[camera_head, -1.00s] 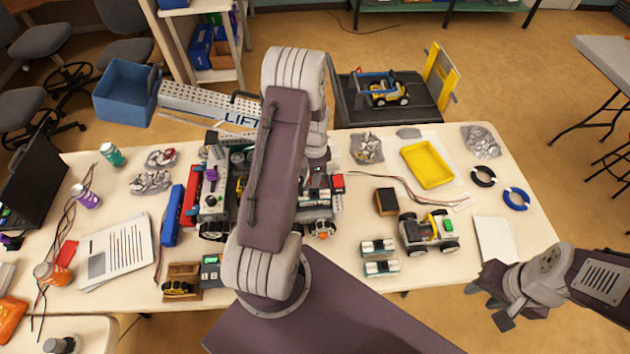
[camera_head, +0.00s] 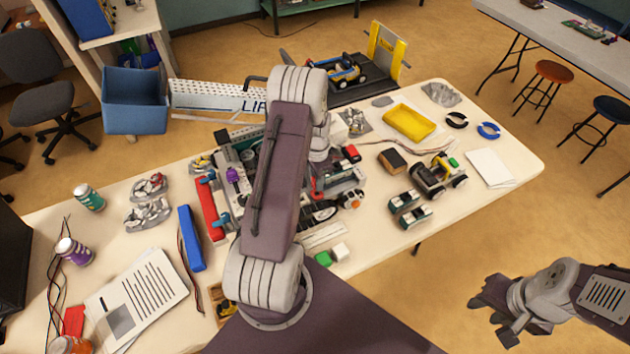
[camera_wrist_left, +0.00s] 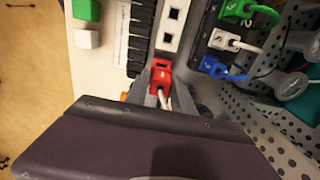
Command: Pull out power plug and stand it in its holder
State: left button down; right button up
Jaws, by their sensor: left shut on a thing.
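A red plug (camera_wrist_left: 160,74) with a pale cable sits between the fingers of my left gripper (camera_wrist_left: 158,90) in the left wrist view. The gripper is shut on it. It lies just below a white strip with square holes (camera_wrist_left: 171,25); I cannot tell whether it still touches any socket. In the head view my left arm hides this gripper and the plug. My right gripper (camera_head: 499,313) is open and empty, off the table's front right. I cannot clearly make out the plug's holder.
Green (camera_wrist_left: 238,9), white (camera_wrist_left: 222,40) and blue (camera_wrist_left: 212,66) plugs sit close right of the red one, beside perforated metal. A green cube (camera_head: 323,258) and a white cube (camera_head: 340,251) lie near the table's front edge. A robot vehicle (camera_head: 438,175) stands farther right.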

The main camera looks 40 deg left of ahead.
pick_arm(q)
jog(key=shift+w+f, duration=0.25)
jog(key=shift+w, duration=0.4)
jog(key=shift+s+a+f+b, duration=0.2)
jog(key=shift+s+b, duration=0.15)
jog(key=shift+s, duration=0.15)
jog(key=shift+s+f, duration=0.2)
jog(key=shift+f, duration=0.05)
jog(key=shift+f+b, duration=0.35)
jog(key=shift+b, duration=0.2)
jog(key=shift+w+d+f, duration=0.2)
jog(key=shift+w, duration=0.25)
jog(key=shift+s+r, duration=0.1)
jog(key=shift+s, duration=0.1)
pick_arm(e)
jog(key=shift+w+f, duration=0.15)
jog(key=shift+f, duration=0.75)
pick_arm(q)
jog(key=shift+w, duration=0.15)
pick_arm(e)
jog(key=shift+w, duration=0.15)
pick_arm(q)
jog(key=shift+s+a, duration=0.1)
jog(key=shift+s, duration=0.15)
pick_arm(e)
jog(key=shift+r, duration=0.1)
